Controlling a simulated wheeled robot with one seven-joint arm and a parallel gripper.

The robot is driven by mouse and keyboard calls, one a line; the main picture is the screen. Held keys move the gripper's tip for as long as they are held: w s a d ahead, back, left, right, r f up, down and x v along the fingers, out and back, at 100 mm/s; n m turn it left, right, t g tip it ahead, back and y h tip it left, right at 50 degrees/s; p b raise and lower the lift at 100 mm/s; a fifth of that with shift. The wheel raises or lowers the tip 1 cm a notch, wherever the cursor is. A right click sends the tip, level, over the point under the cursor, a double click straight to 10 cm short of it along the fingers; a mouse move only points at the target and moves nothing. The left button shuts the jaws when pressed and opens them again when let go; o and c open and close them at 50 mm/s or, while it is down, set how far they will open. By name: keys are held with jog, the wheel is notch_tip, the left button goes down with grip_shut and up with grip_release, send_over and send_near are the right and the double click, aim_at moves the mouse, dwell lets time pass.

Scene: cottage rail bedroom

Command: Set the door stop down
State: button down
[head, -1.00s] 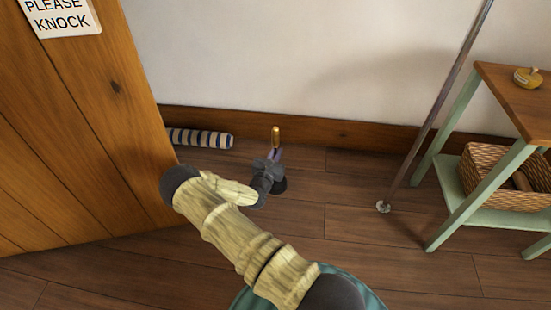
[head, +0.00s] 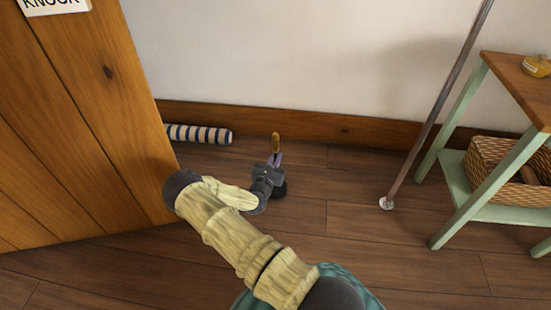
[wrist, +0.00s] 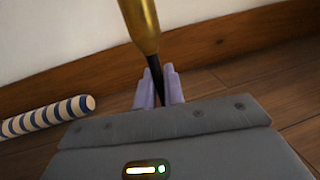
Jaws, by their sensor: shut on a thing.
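The door stop has a brass-coloured upright handle (head: 276,143) and a dark base (head: 281,190), partly hidden behind my gripper in the head view. My gripper (head: 274,160) is shut on its thin dark stem, below the brass part. In the wrist view the pale purple fingers (wrist: 159,90) close around the stem, and the brass handle (wrist: 140,25) rises above them, slightly tilted in the picture. The base is hidden there. The door stop is low over the wooden floor, near the wall; I cannot tell whether its base touches the boards.
A wooden door (head: 90,130) stands at left. A striped roll (head: 200,134) lies along the skirting board, also in the wrist view (wrist: 45,117). A slanting pole (head: 435,110) and a green-legged table (head: 515,85) with a basket (head: 490,160) stand at right. Floor between is clear.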

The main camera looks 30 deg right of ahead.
jog(key=shift+w, duration=0.1)
dwell(0.3)
jog(key=c, duration=1.8)
grip_release()
jog(key=shift+f, duration=0.25)
jog(key=shift+c, duration=0.2)
jog(key=o, duration=0.3)
jog(key=shift+o, duration=0.2)
jog(key=shift+r, duration=0.1)
jog(key=p+v, duration=0.6)
jog(key=v, duration=0.6)
jog(key=shift+p, duration=0.3)
jog(key=shift+r, duration=0.1)
